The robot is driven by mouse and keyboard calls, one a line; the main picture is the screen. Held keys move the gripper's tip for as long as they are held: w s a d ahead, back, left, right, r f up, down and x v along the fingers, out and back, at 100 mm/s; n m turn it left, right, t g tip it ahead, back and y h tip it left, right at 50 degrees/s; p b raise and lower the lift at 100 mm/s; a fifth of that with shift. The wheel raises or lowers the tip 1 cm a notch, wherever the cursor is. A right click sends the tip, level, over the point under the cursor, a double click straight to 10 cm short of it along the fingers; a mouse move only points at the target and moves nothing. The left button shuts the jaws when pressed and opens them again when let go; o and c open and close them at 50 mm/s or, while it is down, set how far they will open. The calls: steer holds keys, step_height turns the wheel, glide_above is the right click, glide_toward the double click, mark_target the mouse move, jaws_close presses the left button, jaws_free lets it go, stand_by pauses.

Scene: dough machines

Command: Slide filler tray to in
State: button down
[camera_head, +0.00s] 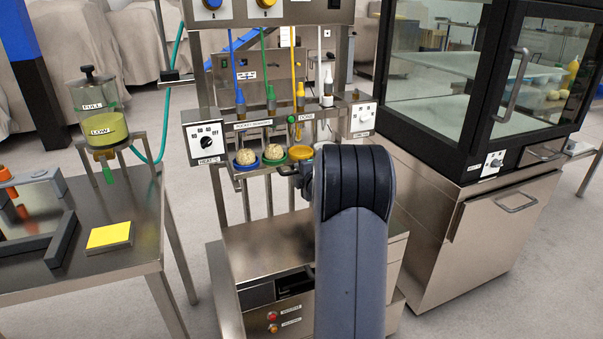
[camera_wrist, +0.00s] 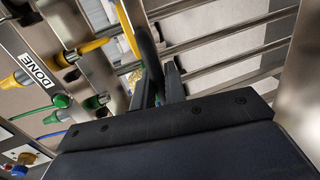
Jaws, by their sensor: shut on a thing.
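The filler tray (camera_head: 240,166) is a metal rack on the front of the filler machine, below the row of nozzles. It carries a blue cup (camera_head: 246,161) and a green cup (camera_head: 273,155), each with a pale dough ball, and a yellow cup (camera_head: 299,153). My gripper (camera_head: 304,180) is at the tray's front, just below the yellow cup, partly hidden by my arm. In the wrist view my gripper's dark fingers (camera_wrist: 163,84) are close together, shut on what appears to be the tray's handle. The grasped part is mostly hidden.
Coloured nozzles (camera_head: 240,98) hang above the tray, with a HEAT dial (camera_head: 208,141) to the left. A glass-fronted cabinet (camera_head: 440,150) stands close on the right.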

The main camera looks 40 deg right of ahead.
steer(key=shift+w+r, duration=0.1)
steer(key=shift+r, duration=0.1)
steer(key=c, duration=1.5)
jaws_free()
steer(key=shift+w+f, duration=0.1)
steer(key=shift+f, duration=0.05)
steer(key=shift+c, duration=0.2)
steer(key=p+v, duration=0.1)
steer(key=v, duration=0.9)
steer(key=shift+s+p, duration=0.3)
steer(key=shift+s, duration=0.1)
steer(key=b+x, duration=0.1)
steer(key=x, duration=1)
steer(key=shift+b, duration=0.35)
steer(key=shift+s+a, duration=0.15)
steer(key=shift+s, duration=0.35)
